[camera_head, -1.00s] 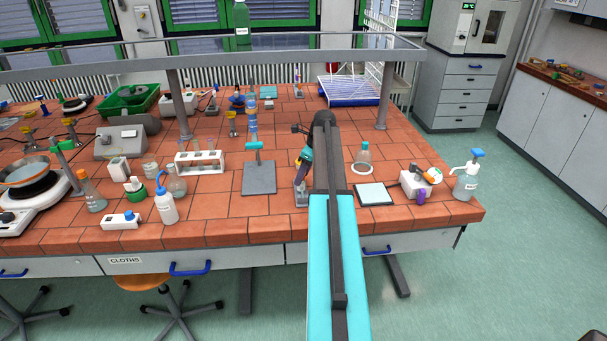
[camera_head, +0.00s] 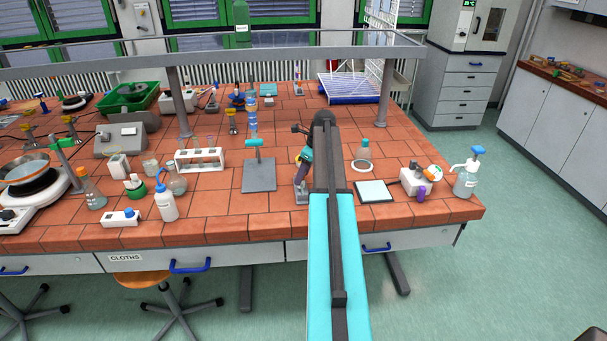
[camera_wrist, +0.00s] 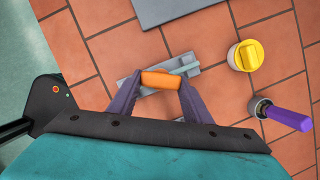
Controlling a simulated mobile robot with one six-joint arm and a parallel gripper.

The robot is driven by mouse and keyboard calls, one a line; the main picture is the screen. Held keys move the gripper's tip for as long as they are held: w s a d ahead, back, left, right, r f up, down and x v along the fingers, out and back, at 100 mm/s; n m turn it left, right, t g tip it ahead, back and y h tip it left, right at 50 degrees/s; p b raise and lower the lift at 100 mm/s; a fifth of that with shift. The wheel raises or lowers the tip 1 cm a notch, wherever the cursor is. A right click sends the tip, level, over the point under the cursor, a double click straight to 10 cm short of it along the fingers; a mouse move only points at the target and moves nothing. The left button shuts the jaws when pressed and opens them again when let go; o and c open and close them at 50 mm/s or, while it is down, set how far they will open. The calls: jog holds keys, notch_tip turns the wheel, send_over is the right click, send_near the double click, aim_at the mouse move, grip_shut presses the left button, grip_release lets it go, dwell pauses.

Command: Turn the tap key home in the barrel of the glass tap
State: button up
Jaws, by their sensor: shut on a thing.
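In the wrist view the orange tap key (camera_wrist: 160,79) sits between the purple fingers of my gripper (camera_wrist: 159,84). My gripper is shut on its orange grip. A pale glass tap (camera_wrist: 186,69) shows just beyond the key, over a small grey stand (camera_wrist: 208,80). The key lies against the tap's near end, but my fingers and the orange grip hide the barrel, so I cannot tell how it is seated or turned. In the head view my arm hides most of this spot; the stand's grey foot (camera_head: 301,195) shows left of it.
In the wrist view a yellow-topped item (camera_wrist: 246,55) and a purple-handled item (camera_wrist: 288,117) stand close on the right. A grey plate (camera_wrist: 172,8) lies beyond. In the head view a test-tube rack (camera_head: 200,161) and wash bottle (camera_head: 166,203) stand left. The tiled front edge is mostly clear.

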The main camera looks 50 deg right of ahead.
jog(key=shift+a+m+h+p, duration=0.15)
jog(key=shift+m+h+p, duration=0.2)
jog(key=shift+m, duration=0.75)
jog(key=shift+a+m+h+p, duration=0.1)
jog(key=shift+m+h+p, duration=0.2)
jog(key=shift+m, duration=1.2)
jog(key=shift+s+h, duration=0.1)
jog(key=shift+h, duration=0.15)
jog(key=shift+a+f+m+h+p, duration=0.1)
jog(key=shift+m+h+p, duration=0.2)
jog(key=shift+m, duration=1)
jog(key=shift+a+m+h+p, duration=0.1)
jog(key=shift+m+h+p, duration=0.2)
jog(key=shift+m, duration=1)
jog(key=o, duration=1.2)
jog(key=shift+d, duration=0.1)
jog(key=shift+o, duration=0.6)
